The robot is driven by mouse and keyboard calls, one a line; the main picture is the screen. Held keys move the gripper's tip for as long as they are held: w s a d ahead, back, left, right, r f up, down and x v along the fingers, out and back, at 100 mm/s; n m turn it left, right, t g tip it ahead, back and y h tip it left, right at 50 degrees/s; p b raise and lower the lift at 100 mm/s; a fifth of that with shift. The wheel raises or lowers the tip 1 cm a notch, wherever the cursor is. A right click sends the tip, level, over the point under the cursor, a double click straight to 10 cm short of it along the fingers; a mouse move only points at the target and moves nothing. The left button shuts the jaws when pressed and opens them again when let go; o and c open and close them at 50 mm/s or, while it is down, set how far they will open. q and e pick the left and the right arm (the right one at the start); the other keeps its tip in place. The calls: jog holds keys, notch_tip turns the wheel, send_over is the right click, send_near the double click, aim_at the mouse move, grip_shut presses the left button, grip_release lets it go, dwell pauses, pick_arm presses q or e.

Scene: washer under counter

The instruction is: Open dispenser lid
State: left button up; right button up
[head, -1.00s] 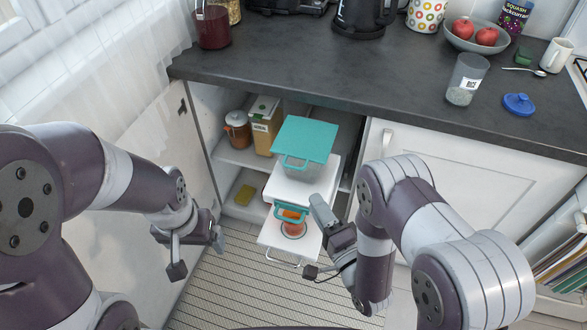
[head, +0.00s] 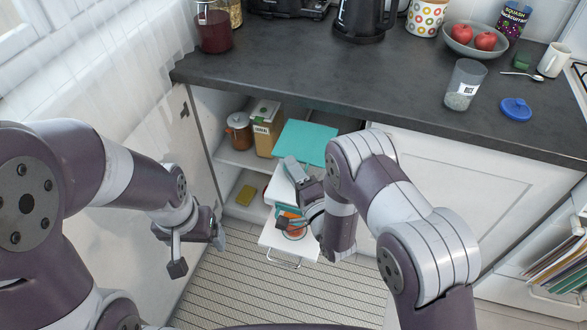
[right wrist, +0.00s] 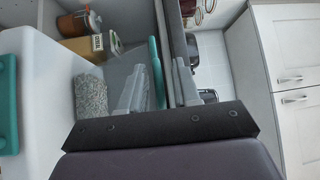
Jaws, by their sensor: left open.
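The teal dispenser lid (head: 306,143) lies flat and closed on its container on the upper pull-out shelf. My right gripper (head: 287,195) is at the container's front, just below the lid's front edge, and hides the lid's front handle. In the right wrist view, my right gripper (right wrist: 158,92) is open, with a gap between its fingers. The lid (right wrist: 157,72) shows there edge-on between the fingers; I cannot tell whether they touch it. The clear container with grain (right wrist: 91,95) is left of the fingers. My left gripper (head: 198,254) is open and empty, left of the cabinet opening.
A cereal box (head: 266,135) and an orange-brown jar (head: 239,132) stand on the cabinet shelf. The dark counter (head: 330,75) overhangs the opening. The floor mat (head: 245,290) is clear.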

grip_shut()
pick_arm(q)
jog(key=shift+r, duration=0.1)
pick_arm(e)
jog(key=shift+r, duration=0.15)
